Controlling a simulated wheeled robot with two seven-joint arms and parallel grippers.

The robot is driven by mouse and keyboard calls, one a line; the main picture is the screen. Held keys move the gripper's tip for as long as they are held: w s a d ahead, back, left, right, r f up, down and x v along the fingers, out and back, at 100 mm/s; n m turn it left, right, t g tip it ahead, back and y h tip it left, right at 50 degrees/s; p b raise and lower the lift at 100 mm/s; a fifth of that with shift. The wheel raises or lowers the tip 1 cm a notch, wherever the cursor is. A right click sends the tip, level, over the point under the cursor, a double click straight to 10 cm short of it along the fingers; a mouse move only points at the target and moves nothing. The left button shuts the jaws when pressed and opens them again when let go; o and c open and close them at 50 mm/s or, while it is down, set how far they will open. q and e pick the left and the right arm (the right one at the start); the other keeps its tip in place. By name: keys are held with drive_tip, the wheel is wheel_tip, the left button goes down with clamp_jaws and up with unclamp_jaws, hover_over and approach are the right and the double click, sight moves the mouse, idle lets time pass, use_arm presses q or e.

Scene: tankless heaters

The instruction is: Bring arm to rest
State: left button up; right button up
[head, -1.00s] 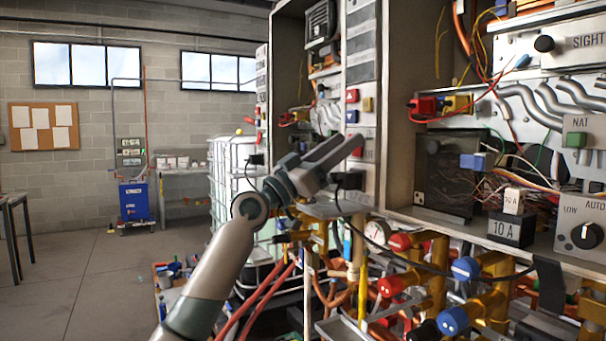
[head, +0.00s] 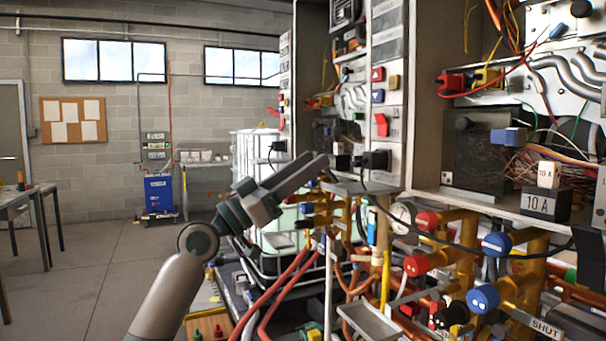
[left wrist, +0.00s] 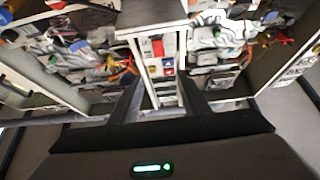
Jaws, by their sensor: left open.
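My left gripper (head: 298,172) is raised in front of the heater cabinets in the head view, its fingers pointing up and to the right. It is open and holds nothing. The fingers also show in the left wrist view (left wrist: 160,105), spread apart with the cabinet panel beyond them. A column of red, yellow and blue switches (head: 379,100) is to the right of the fingertips, and the gripper appears apart from it. My right gripper is not in view.
Open cabinets with wires fill the right side. Below them are yellow pipes with red and blue valve knobs (head: 483,298) and orange hoses (head: 285,290). A caged white tank (head: 255,160) stands behind my arm. A blue unit (head: 158,193) is by the wall.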

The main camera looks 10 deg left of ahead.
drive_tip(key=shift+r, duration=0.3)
